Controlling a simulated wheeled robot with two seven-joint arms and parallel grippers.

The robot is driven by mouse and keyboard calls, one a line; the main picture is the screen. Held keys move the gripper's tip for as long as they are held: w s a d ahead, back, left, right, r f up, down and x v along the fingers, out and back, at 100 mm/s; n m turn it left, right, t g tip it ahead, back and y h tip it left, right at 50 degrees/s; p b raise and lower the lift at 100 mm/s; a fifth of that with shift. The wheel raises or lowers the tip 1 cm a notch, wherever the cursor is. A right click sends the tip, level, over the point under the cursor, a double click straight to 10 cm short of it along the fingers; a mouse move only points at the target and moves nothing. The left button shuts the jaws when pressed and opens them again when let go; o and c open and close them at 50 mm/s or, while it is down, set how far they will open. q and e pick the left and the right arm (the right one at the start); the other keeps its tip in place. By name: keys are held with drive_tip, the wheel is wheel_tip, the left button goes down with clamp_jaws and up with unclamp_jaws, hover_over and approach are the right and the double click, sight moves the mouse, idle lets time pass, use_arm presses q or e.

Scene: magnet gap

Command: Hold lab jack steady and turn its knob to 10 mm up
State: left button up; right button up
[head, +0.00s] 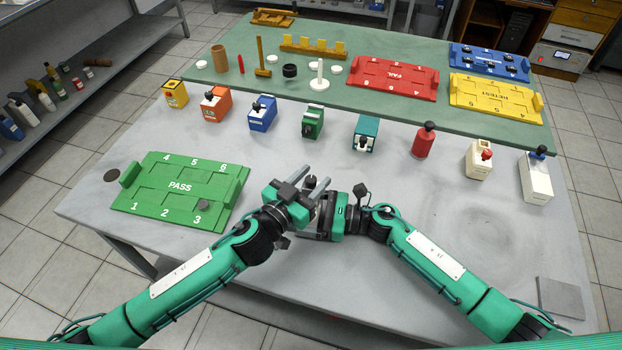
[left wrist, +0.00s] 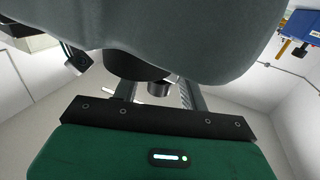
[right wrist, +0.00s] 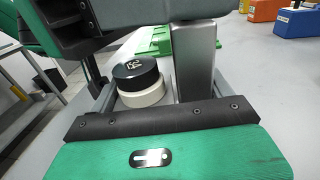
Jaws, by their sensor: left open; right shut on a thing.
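A short round piece with a cream body and a black top with white marks (right wrist: 138,80), which I take to be the lab jack with its knob, sits between my right gripper's fingers in the right wrist view. My right gripper (head: 322,214) is shut on it, low over the front middle of the table. My left gripper (head: 316,178) is open beside the right one, its fingers pointing away from me. In the left wrist view a small dark cylinder (left wrist: 158,89) shows between its fingers; contact cannot be told. The grippers hide most of the jack in the head view.
The green PASS tray (head: 180,187) lies close to the left of my left gripper. A row of coloured bottles and boxes, including a teal box (head: 365,133), stands behind the grippers. A grey square plate (head: 560,298) lies at front right.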

use_arm(q)
clamp_jaws()
drive_tip(key=shift+m+g+h, duration=0.3)
drive_tip(key=shift+h, duration=0.1)
drive_tip(key=m+g+h, duration=0.4)
drive_tip(key=shift+w+g, duration=0.1)
drive_tip(key=shift+g, duration=0.3)
drive_tip(key=m+g+h, duration=0.1)
drive_tip(key=m+g, duration=0.1)
drive_tip(key=g, duration=0.1)
drive_tip(key=m+g+h, duration=0.1)
drive_tip(key=m+g, duration=0.1)
drive_tip(key=g, duration=0.2)
drive_tip(key=shift+m, duration=0.3)
drive_tip(key=m+g, duration=0.2)
drive_tip(key=g, duration=0.1)
drive_tip(key=m+g, duration=0.2)
drive_tip(key=g, duration=0.1)
drive_tip(key=shift+d+g, duration=0.1)
drive_tip(key=shift+g, duration=0.3)
drive_tip(key=shift+m+g+y, duration=0.8)
drive_tip(key=shift+m+g, duration=0.3)
drive_tip(key=shift+g, duration=0.3)
drive_tip(key=shift+m+g+y, duration=0.8)
drive_tip(key=shift+m+g, duration=0.3)
drive_tip(key=shift+g, duration=0.3)
